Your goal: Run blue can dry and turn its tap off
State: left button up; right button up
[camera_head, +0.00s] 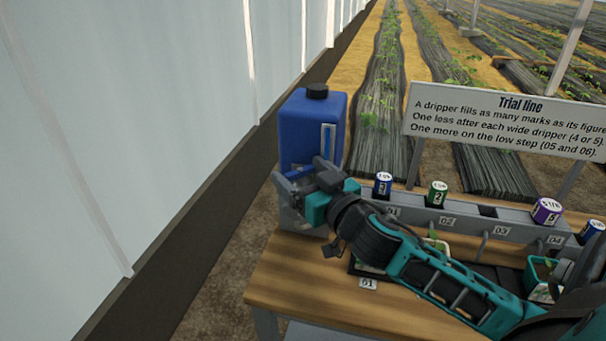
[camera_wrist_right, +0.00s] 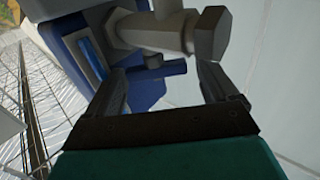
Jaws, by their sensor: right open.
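The blue can (camera_head: 318,118) with a dark cap stands at the table's far left corner, with a pale level strip on its side. It also shows in the right wrist view (camera_wrist_right: 62,62). Its grey tap body (camera_wrist_right: 160,30) crosses the top of that view, with a small blue part (camera_wrist_right: 172,67) below it, perhaps the tap handle. My right gripper (camera_head: 290,182) is in front of the can's lower part and hides the tap in the head view. In the wrist view its fingers (camera_wrist_right: 164,80) are apart, with the blue part between them; contact is unclear. My left gripper is not in view.
A trial line sign (camera_head: 505,118) stands behind. Small plant pots sit below on the wooden table (camera_head: 285,285). A pale wall (camera_head: 130,120) runs along the left.

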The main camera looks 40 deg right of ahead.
jog(key=shift+d, duration=0.25)
jog(key=shift+m+h, duration=0.4)
jog(key=shift+h, duration=0.2)
